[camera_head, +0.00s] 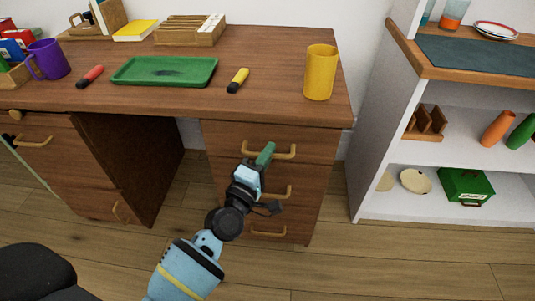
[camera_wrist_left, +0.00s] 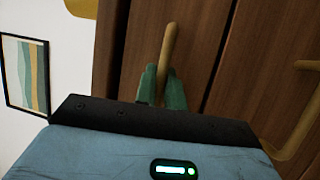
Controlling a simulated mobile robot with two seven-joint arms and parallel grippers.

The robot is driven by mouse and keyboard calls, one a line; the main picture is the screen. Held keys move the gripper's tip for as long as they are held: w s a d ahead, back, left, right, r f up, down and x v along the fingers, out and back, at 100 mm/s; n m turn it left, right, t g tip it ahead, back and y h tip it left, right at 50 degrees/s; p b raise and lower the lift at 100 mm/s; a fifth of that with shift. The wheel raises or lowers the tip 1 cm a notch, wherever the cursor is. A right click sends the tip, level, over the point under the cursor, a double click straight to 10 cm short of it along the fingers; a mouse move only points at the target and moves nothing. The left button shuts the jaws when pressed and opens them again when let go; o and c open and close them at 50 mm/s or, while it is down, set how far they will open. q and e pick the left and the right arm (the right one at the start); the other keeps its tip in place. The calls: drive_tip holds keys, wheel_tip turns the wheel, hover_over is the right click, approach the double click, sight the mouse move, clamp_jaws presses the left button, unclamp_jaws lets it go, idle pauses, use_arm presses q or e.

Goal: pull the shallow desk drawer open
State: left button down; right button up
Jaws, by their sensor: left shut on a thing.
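The brown wooden desk (camera_head: 150,98) has a right-hand pedestal with several drawers, each with a curved brass-coloured handle. The top right drawer (camera_head: 225,137) looks flush with the pedestal; I see no clear gap around its front. My left gripper (camera_head: 266,153) is at this drawer's handle (camera_head: 285,155), its green fingers closed around the bar. In the left wrist view, the fingers (camera_wrist_left: 162,88) sit on either side of the handle (camera_wrist_left: 170,45). Part of the handle is hidden by the fingers. My right gripper is not in view.
A green tray (camera_head: 125,81), a yellow cup (camera_head: 320,72), a purple mug (camera_head: 48,60) and two markers stand or lie on the desktop. A white shelf unit (camera_head: 375,130) stands to the right. The wooden floor before the drawers is clear.

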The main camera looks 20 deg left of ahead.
use_arm(q)
drive_tip(key=shift+s, duration=0.15)
drive_tip(key=s+d+p, duration=0.2)
drive_tip(key=s+d, duration=0.1)
drive_tip(key=s, duration=0.9)
drive_tip(key=s+d+p, duration=0.3)
drive_tip(key=s+d, duration=0.1)
drive_tip(key=s, duration=0.8)
drive_tip(key=c, duration=1.5)
unclamp_jaws()
